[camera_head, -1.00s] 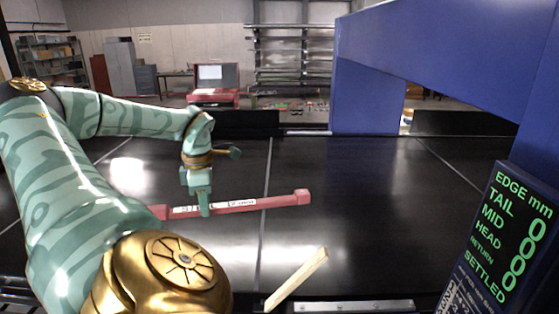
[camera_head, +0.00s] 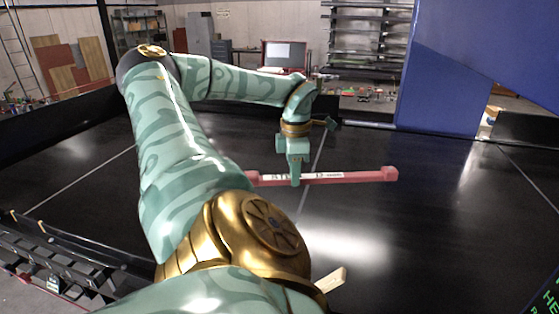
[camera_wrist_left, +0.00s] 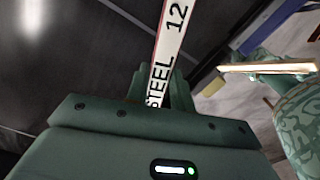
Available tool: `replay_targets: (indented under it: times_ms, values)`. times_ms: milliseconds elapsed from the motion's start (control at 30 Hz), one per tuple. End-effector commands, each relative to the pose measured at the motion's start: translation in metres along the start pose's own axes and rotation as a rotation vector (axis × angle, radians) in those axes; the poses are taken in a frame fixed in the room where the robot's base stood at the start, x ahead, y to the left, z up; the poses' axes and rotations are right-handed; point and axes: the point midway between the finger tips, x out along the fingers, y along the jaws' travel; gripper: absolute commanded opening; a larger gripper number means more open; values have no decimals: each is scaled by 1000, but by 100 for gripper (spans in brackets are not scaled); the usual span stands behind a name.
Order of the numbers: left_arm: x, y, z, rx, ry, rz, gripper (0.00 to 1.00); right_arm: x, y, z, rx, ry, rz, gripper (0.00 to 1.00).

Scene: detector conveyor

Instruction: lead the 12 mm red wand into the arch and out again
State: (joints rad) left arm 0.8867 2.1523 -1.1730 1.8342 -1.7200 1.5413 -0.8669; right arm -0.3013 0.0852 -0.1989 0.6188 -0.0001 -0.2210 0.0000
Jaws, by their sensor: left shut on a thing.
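The red wand (camera_head: 350,177) has a white printed label and a thicker block at its right end. My left gripper (camera_head: 295,180) is shut on it at the label and holds it about level over the dark belt. In the left wrist view the label (camera_wrist_left: 168,50) reads "STEEL 12" and runs up from the jaws (camera_wrist_left: 158,100). The blue arch (camera_head: 440,90) stands at the right; the wand's right end is outside it, to its left. In the left wrist view, a teal part (camera_wrist_left: 265,58), apparently my right gripper, is at a pale bar; its jaws are unclear.
The dark conveyor belt (camera_head: 210,150) is clear around the wand. A pale wooden bar (camera_head: 331,279) shows at the bottom, partly behind my arm. A readout panel (camera_head: 546,296) is cut off at the lower right. A red case (camera_head: 284,55) and shelves stand behind.

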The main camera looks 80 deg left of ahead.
Motion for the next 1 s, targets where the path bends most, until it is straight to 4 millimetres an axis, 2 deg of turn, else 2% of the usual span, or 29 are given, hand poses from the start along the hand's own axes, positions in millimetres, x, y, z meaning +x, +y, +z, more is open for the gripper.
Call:
replay_targets:
  times_ms: [100, 533, 1000]
  values:
    - [-2, -7, 20, 5, -1, -1, 0, -6, 1, -6, 1, 9, 1, 36]
    - [-3, -32, 88, 4, -2, -3, 0, -29, -5, -8, 4, 8, -8, 36]
    - [-2, -60, 162, 3, -2, -2, 0, -51, -3, -10, 2, 7, -6, 36]
